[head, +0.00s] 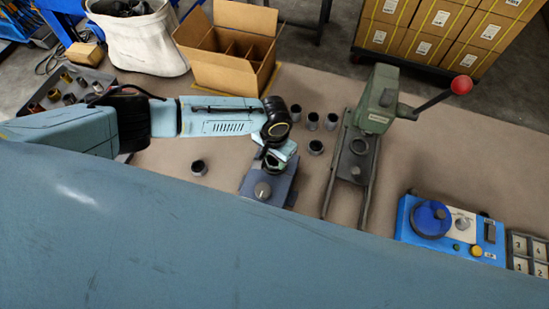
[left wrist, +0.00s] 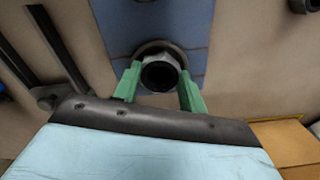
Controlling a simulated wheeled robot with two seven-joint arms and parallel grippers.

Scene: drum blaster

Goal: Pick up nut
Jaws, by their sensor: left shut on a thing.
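The nut (left wrist: 160,73) is a grey ring with a dark hole, seen in the left wrist view between the green fingers of my left gripper (left wrist: 158,88). The fingers are shut on its two sides. It sits at or just above a round seat on a blue-grey plate (left wrist: 112,24); I cannot tell whether it touches the seat. In the head view my left gripper (head: 276,163) is over the far part of this blue-grey block (head: 250,186), which has a round knob (head: 263,190) in front. The gripper mostly hides the nut there. My right gripper does not show.
A green press with a red-knobbed lever (head: 375,105) is to the right. A blue control box (head: 450,225) is farther right. An open cardboard box (head: 228,75) is behind.

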